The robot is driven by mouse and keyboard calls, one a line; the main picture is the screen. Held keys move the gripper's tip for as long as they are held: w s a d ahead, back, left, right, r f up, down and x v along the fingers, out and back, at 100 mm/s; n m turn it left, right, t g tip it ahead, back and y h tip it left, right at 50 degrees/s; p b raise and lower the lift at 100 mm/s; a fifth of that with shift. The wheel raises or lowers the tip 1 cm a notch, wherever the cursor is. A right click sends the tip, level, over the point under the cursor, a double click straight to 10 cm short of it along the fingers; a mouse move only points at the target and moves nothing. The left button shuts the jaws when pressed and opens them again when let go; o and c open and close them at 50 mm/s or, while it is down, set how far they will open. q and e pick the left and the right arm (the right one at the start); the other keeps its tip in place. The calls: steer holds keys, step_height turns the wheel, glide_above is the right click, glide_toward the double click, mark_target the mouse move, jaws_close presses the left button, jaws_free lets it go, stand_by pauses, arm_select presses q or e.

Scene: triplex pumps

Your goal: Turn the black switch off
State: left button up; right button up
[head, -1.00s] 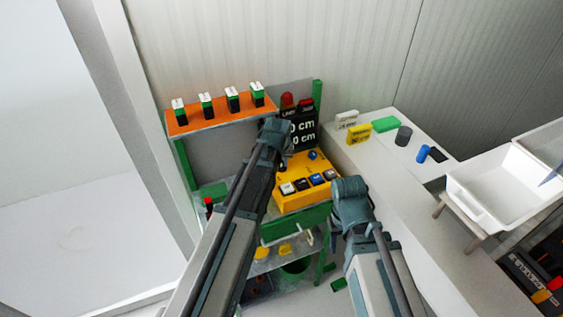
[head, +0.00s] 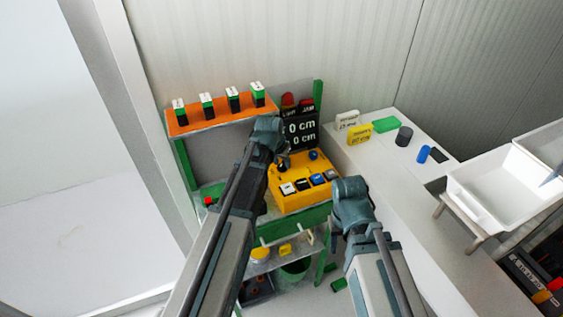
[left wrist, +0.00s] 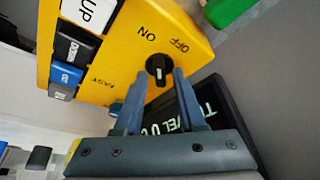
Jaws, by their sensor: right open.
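The black switch (left wrist: 158,69) is a round knob with a white mark, on the yellow control panel (left wrist: 120,55) in the left wrist view. The words ON and OFF are printed beside it; the white mark is too small to read surely. My left gripper (left wrist: 159,78) is open, with one finger on each side of the knob and gaps visible between. In the head view, my left gripper (head: 281,160) is over the back left of the yellow panel (head: 290,203) and hides the switch. My right gripper (head: 352,188) is right of the panel, away from it; its fingers are hardly visible.
Several push buttons (head: 317,179) line the panel's front. A black display (head: 301,135) reading 0 cm stands behind it. An orange shelf (head: 215,123) with several small green-and-black blocks is at back left. A white counter (head: 400,170) with a white tub (head: 505,190) is at right.

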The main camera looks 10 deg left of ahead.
arm_select(q)
steer(key=shift+o, duration=0.3)
steer(key=shift+r, duration=0.15)
steer(key=p+v, duration=0.7)
steer(key=shift+s, duration=0.1)
steer(key=shift+o, duration=0.3)
